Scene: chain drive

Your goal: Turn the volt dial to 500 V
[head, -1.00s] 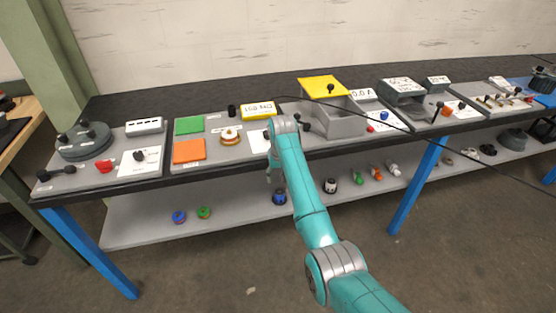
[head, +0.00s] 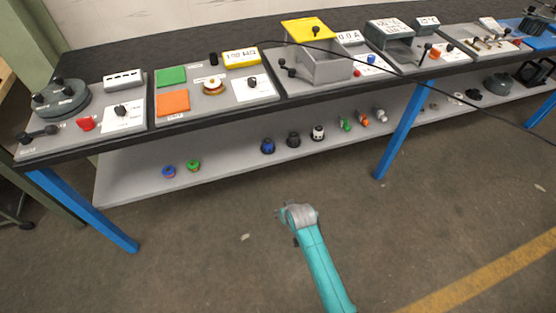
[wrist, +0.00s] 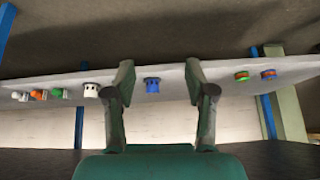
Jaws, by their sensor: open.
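Two black dials on white plates show in the head view: one (head: 252,82) by the yellow meter (head: 241,58), the other (head: 121,110) on the far-left panel. Their lettering is too small to read, so I cannot tell which is marked in volts or where either points. My gripper (wrist: 160,75) is open and empty in the wrist view, its two dark fingers spread apart. In the head view my arm's end hangs over the floor in front of the bench, well apart from both dials, and the fingers are mostly hidden.
A lower shelf (head: 235,161) holds several coloured plugs; a blue one (wrist: 152,85) shows between my fingers in the wrist view. A grey box with a yellow lid (head: 307,30) stands right of the yellow meter. Blue legs (head: 400,125) carry the bench. The floor in front is clear.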

